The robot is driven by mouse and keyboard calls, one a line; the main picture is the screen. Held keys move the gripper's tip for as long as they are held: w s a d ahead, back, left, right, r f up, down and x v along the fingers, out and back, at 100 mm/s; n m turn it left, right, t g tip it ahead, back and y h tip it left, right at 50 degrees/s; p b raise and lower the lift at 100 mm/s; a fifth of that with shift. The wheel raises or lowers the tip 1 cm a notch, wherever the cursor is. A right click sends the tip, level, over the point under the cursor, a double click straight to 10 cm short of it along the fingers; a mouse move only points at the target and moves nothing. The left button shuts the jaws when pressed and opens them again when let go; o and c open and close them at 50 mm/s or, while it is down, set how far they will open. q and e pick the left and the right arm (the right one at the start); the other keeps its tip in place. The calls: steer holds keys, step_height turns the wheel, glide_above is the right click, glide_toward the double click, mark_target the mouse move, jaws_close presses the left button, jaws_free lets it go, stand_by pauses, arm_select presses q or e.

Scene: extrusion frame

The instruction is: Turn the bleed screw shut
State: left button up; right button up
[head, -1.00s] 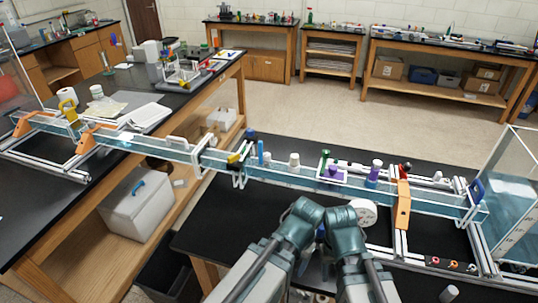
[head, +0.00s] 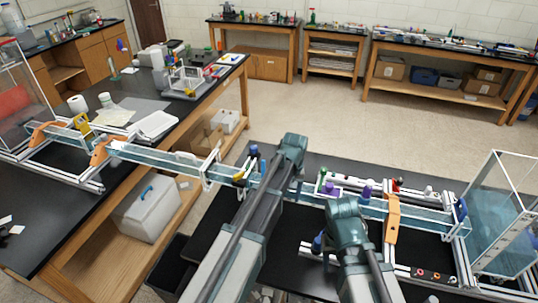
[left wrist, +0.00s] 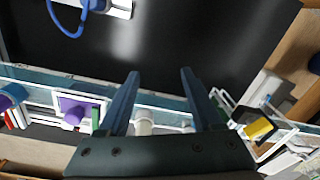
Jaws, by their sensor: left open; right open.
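I cannot tell which fitting is the bleed screw. The long clear channel (head: 150,157) carries several small fittings: a yellow-and-black block (head: 241,175), a green knob (head: 323,174) and purple knobs (head: 366,190). My left gripper (left wrist: 160,73) is open and empty in the left wrist view, its fingers pointing across the channel toward the dark table top. A white cylinder (left wrist: 144,122) shows between the fingers, apart from their tips. A purple knob (left wrist: 73,115) on a square plate lies to the left, the yellow block (left wrist: 258,128) to the right. My right gripper is hidden behind its arm.
A blue hose fitting (head: 317,242) stands on a white plate in front of the channel. An orange support (head: 391,218) and a clear tank (head: 496,220) stand at the right. A gap separates the two benches under the channel.

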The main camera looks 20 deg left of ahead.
arm_select(q)
steer(key=w+a+r+n+p, duration=0.3)
steer(key=w+a+r, duration=0.2)
steer(key=w, duration=0.2)
steer(key=w+a+r+n+p, duration=0.2)
steer(key=w+a+r+p, duration=0.2)
steer(key=w, duration=0.3)
steer(key=shift+w+a+r+n+h, duration=0.3)
steer(key=shift+a+r+n, duration=0.1)
steer(key=shift+a, duration=0.5)
arm_select(e)
step_height(320, 180, up, 10)
steer(key=shift+f, duration=0.15)
arm_select(q)
steer(key=shift+f, duration=0.15)
arm_select(e)
steer(key=shift+f, duration=0.1)
arm_select(q)
step_height(320, 180, down, 14)
steer(key=b, duration=1.3)
steer(key=shift+r, duration=0.2)
arm_select(e)
step_height(320, 180, down, 14)
steer(key=shift+r, duration=0.25)
arm_select(q)
jaws_close()
